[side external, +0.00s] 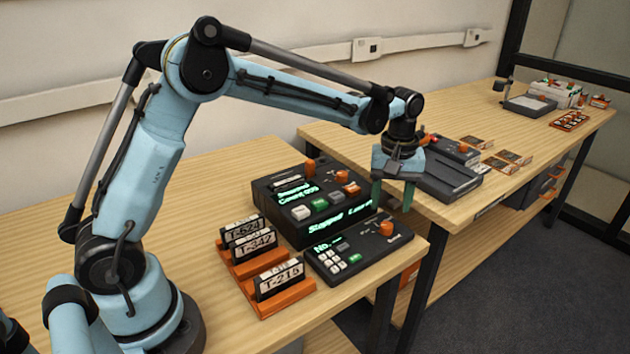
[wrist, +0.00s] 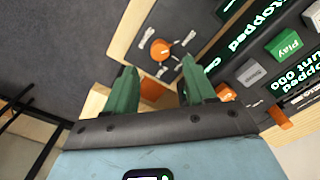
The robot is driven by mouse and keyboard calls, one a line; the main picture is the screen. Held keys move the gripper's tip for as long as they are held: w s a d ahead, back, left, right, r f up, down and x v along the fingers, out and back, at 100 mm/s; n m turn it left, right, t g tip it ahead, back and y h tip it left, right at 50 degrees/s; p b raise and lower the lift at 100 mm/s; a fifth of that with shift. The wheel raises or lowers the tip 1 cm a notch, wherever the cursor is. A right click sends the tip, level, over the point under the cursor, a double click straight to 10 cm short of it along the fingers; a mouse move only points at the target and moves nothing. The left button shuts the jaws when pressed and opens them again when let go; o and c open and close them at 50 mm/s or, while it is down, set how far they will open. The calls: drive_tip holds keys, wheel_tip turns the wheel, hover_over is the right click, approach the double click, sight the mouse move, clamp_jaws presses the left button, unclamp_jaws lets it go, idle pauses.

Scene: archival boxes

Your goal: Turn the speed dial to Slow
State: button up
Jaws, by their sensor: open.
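An orange dial (side external: 386,228) stands on the right part of a small dark keypad unit (side external: 400,241) near the table's front edge. In the wrist view the orange dial (wrist: 160,49) shows beyond my fingertips, roughly between them, with small white labels around it that are too blurred to read. My gripper (side external: 392,200) is open and empty, its green fingers pointing down just above the dial and apart from it. In the wrist view my gripper (wrist: 157,75) has a clear gap between its fingers. Which dial setting is selected cannot be told.
A larger dark console (side external: 290,220) with a green "Stopped" screen, buttons and orange knobs stands right behind the unit. Orange racks with labelled black cartridges (side external: 280,279) stand to the left. A dark grey case (side external: 447,176) lies on the table behind my gripper.

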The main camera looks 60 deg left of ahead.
sight(386, 225)
wheel_tip(386, 225, up, 6)
drive_tip(key=shift+r, duration=0.2)
idle(0.3)
drive_tip(key=s+a+m+t, duration=0.3)
drive_tip(key=s+m+t, duration=0.4)
drive_tip(key=s, duration=1.1)
drive_tip(key=shift+s+f+m, duration=0.4)
drive_tip(key=shift+f+m, duration=0.05)
drive_tip(key=shift+m, duration=0.55)
